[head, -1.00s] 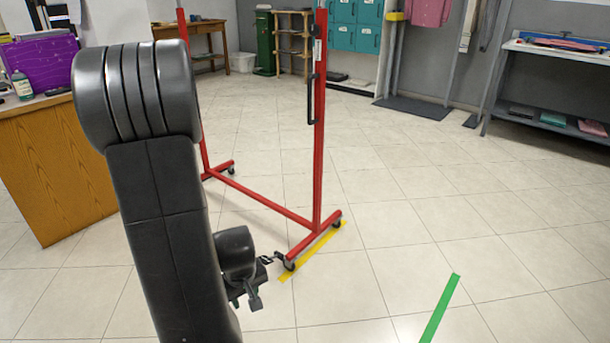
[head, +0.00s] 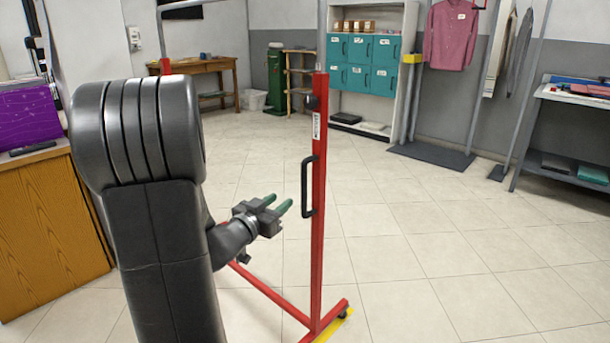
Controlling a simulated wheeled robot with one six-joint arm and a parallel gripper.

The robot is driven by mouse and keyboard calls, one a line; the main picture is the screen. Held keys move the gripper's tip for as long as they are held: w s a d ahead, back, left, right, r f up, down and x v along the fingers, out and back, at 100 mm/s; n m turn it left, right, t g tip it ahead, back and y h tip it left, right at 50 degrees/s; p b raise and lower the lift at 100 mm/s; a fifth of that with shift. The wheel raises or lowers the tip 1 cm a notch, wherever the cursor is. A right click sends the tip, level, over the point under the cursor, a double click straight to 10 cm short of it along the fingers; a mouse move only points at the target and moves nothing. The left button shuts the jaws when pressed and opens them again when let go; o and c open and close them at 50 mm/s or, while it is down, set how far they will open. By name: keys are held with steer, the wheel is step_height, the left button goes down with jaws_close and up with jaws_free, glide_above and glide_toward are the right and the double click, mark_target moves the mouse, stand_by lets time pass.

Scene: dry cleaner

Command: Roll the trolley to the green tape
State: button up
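The trolley is a red wheeled rail frame (head: 318,230) standing upright ahead of me. Its near foot rests by a strip of yellow tape (head: 337,328) on the floor. A black handle (head: 304,187) is fixed to the near upright. My gripper (head: 283,203) is just left of the handle, at about its lower half. Its two green-tipped fingers are apart with nothing visible between them, and they point toward the upright. A small gap shows between the fingertips and the handle. The green tape is out of view now.
A wooden counter (head: 45,230) stands close on the left. Teal lockers (head: 363,60), a wooden table (head: 195,70) and a dark floor plate (head: 432,155) are at the back. A grey shelf (head: 560,140) stands at the right. The tiled floor right of the trolley is clear.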

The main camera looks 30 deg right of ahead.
mark_target(303, 184)
steer(key=b+x, duration=0.2)
steer(key=x, duration=1.1)
steer(key=shift+d, duration=0.1)
jaws_close()
